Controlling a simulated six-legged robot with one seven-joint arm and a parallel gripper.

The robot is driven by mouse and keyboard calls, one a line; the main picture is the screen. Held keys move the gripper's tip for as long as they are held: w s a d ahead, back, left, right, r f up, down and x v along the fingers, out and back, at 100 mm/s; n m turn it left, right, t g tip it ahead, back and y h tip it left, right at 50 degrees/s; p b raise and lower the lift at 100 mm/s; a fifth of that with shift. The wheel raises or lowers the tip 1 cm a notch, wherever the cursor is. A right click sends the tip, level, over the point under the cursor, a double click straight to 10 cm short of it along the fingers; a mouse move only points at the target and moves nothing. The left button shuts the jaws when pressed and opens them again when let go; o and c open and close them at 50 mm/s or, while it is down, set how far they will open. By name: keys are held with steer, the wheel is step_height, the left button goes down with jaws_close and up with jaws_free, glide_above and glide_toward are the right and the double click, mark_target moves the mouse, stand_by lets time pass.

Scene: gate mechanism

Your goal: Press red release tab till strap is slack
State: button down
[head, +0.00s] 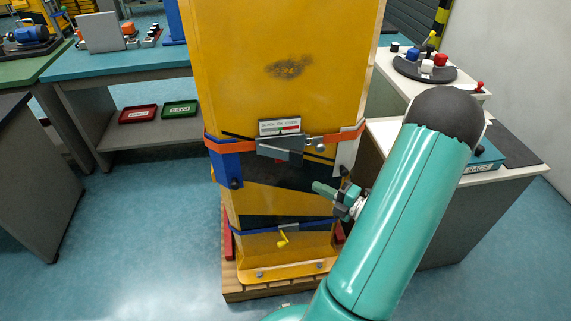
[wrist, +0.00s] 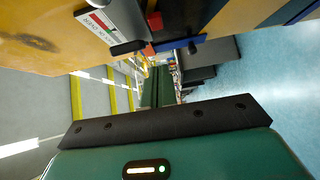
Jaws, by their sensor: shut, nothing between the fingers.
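The grey buckle (head: 280,148) sits on an orange strap (head: 232,146) around the tall yellow body (head: 285,70). The strap looks taut and straight. A white label plate (head: 280,127) with a red mark stands above the buckle; it also shows in the wrist view (wrist: 103,24). A small red tab (wrist: 154,20) shows in the wrist view, beside the grey buckle part and a black-ended lever (wrist: 128,47).
A blue lower strap (head: 260,231) with a yellow handle (head: 283,240) crosses the body, which stands on a wooden pallet (head: 275,289). Clear floor (head: 140,220) lies left.

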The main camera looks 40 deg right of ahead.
mark_target(291, 165)
steer(key=shift+r, duration=0.1)
steer(key=shift+w+d, duration=0.2)
steer(key=shift+w, duration=6.3)
